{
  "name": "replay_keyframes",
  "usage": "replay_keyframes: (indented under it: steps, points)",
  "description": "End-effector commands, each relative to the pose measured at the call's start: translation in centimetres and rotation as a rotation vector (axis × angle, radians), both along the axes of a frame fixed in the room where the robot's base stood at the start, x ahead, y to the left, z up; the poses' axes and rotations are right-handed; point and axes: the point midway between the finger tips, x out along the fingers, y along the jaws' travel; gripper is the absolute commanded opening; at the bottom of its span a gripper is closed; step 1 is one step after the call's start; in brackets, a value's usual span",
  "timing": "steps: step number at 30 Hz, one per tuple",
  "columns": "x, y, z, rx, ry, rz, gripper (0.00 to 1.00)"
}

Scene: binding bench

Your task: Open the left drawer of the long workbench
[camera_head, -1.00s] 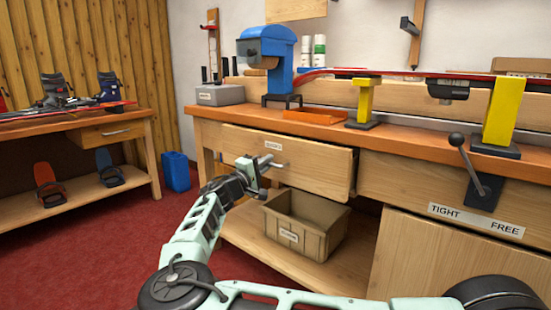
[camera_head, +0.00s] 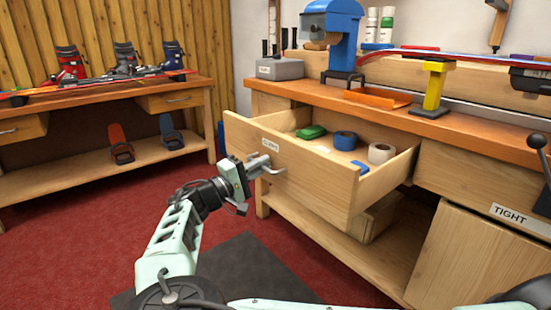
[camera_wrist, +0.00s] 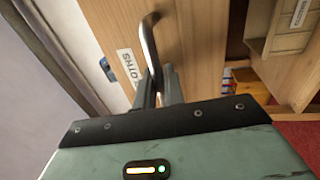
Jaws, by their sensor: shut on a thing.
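The left drawer (camera_head: 300,185) of the long workbench (camera_head: 450,125) is pulled well out, and its inside shows from above. Its metal bar handle (camera_head: 268,165) is on the wooden front, below a white label. My gripper (camera_head: 255,168) is shut on this handle. In the wrist view the handle (camera_wrist: 149,45) runs down between my two fingers (camera_wrist: 160,85), next to the white label (camera_wrist: 131,66). Inside the drawer lie a green item (camera_head: 311,132), a blue roll (camera_head: 345,140), a white roll (camera_head: 381,153) and a small blue piece (camera_head: 361,167).
A bin (camera_head: 378,215) on the lower shelf is partly hidden under the drawer. A blue machine (camera_head: 335,30) and a yellow stand (camera_head: 435,85) are on the benchtop. A second bench (camera_head: 100,90) with boots and skis stands at left. Red floor lies between the benches.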

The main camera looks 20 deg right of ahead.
Motion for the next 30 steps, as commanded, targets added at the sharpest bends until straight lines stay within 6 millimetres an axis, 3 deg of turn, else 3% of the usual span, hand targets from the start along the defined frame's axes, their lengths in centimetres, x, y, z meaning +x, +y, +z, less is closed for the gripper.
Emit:
replay_keyframes:
  steps: [7, 19, 20, 21, 30]
  points:
    - [-0.6, 1.5, -0.1, 0.001, 0.0, -0.001, 0.0]
    - [-0.6, 1.6, -0.1, 0.001, 0.0, 0.0, 0.0]
    - [-0.6, 1.6, -0.1, 0.001, 0.0, 0.0, 0.19]
    - [-0.6, 1.6, -0.1, 0.001, 0.0, 0.0, 0.24]
    - [-0.6, 1.8, -0.1, 0.0, 0.0, 0.001, 0.24]
